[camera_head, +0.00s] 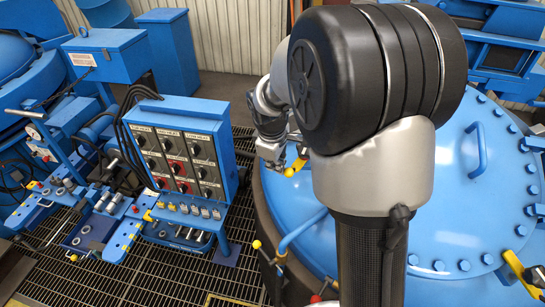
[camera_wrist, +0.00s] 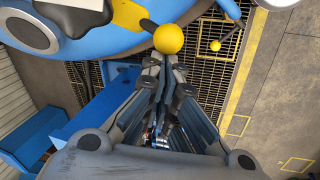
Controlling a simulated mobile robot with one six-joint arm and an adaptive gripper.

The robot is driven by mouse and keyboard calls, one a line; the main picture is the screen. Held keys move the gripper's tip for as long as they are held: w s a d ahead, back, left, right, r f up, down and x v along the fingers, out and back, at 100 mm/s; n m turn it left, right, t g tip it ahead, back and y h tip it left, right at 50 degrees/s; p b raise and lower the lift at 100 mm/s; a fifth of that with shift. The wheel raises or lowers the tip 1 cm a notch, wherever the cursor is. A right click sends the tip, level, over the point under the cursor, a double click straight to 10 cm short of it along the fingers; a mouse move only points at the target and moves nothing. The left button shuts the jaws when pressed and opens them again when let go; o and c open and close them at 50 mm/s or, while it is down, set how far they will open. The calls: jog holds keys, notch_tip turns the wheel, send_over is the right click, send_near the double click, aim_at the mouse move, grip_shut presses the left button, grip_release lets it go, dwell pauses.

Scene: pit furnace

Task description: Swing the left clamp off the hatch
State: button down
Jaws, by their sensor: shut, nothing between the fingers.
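The blue round hatch (camera_head: 460,215) fills the right of the head view, with bolts around its rim; its edge also shows at the top of the wrist view (camera_wrist: 90,45). A yellow clamp (camera_head: 297,166) sits at the hatch's left edge, partly hidden by my arm. In the wrist view this clamp (camera_wrist: 127,14) has a short dark rod ending in a yellow ball (camera_wrist: 168,39). My gripper (camera_head: 272,155) is beside it, fingers shut and empty. In the wrist view the fingertips (camera_wrist: 160,62) are just below the ball; I cannot tell whether they touch.
Another yellow clamp (camera_head: 522,275) is at the hatch's right edge. A lever with a yellow ball (camera_head: 257,244) stands by the hatch's lower left. A blue control panel (camera_head: 180,160) stands left of my gripper, over grated floor (camera_head: 150,280). A blue handle (camera_head: 475,150) rises from the hatch.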

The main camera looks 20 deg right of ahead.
jog(key=shift+s+d+f+n+h+p, duration=0.15)
jog(key=shift+s+d+n, duration=0.2)
jog(key=shift+s+n, duration=0.6)
jog(key=shift+s+d+f+n+h+p, duration=0.1)
jog(key=shift+s+d+f+n+p, duration=0.2)
jog(key=shift+s+n, duration=0.65)
jog(key=shift+s+d+f+n+h+p, duration=0.15)
jog(key=shift+s+d+n, duration=0.3)
jog(key=shift+n, duration=0.85)
jog(key=shift+s+r, duration=0.1)
jog(key=a+r, duration=0.5)
jog(key=r, duration=0.3)
jog(key=shift+s+a+r+b, duration=0.15)
jog(key=shift+s+a+b, duration=0.1)
jog(key=shift+a+b, duration=0.1)
